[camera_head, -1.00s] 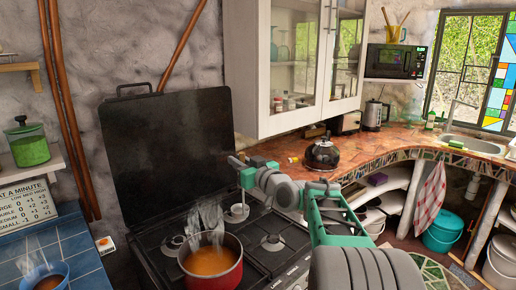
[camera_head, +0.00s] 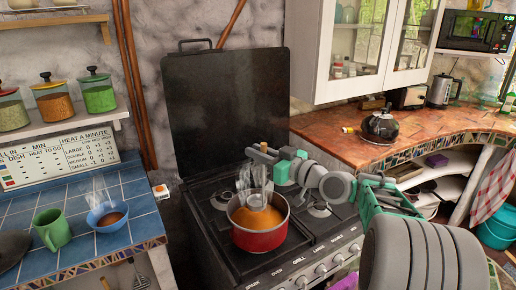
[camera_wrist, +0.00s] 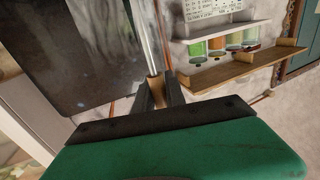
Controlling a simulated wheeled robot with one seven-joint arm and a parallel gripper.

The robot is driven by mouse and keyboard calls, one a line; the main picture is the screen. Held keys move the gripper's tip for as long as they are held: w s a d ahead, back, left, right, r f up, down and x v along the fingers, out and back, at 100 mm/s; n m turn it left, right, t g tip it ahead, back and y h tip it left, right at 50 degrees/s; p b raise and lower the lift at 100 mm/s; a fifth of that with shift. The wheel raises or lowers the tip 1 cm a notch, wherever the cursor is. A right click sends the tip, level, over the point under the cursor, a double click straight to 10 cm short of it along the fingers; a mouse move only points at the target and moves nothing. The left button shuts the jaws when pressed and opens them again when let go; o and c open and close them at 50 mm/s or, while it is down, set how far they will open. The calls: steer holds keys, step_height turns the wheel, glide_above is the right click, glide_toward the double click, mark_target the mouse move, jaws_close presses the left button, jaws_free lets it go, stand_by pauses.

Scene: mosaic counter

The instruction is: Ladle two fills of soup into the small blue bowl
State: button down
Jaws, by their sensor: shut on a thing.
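My gripper (camera_head: 266,155) is shut on the wooden handle of a ladle (camera_head: 256,198). The ladle's metal cup shows over the orange soup inside the red pot (camera_head: 258,241), in rising steam. I cannot tell how deep the cup sits in the soup (camera_head: 252,216). In the wrist view, the fingers (camera_wrist: 158,92) grip the wooden handle, and the ladle's metal shaft (camera_wrist: 143,40) runs up out of the picture; its cup is not seen there. The small blue bowl (camera_head: 106,219) stands on the blue tiled counter at the left, with brown soup and steam in it.
The pot stands on the front left of the black stove (camera_head: 312,242). A green mug (camera_head: 53,230) is left of the bowl. The raised stove lid (camera_head: 225,110) stands behind. A shelf (camera_head: 60,133) with several jars hangs above the blue counter (camera_head: 132,190).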

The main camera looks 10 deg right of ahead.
step_height(320, 180, down, 9)
steer(key=b, duration=0.8)
stand_by(0.5)
step_height(320, 180, up, 12)
steer(key=p, duration=0.5)
stand_by(0.4)
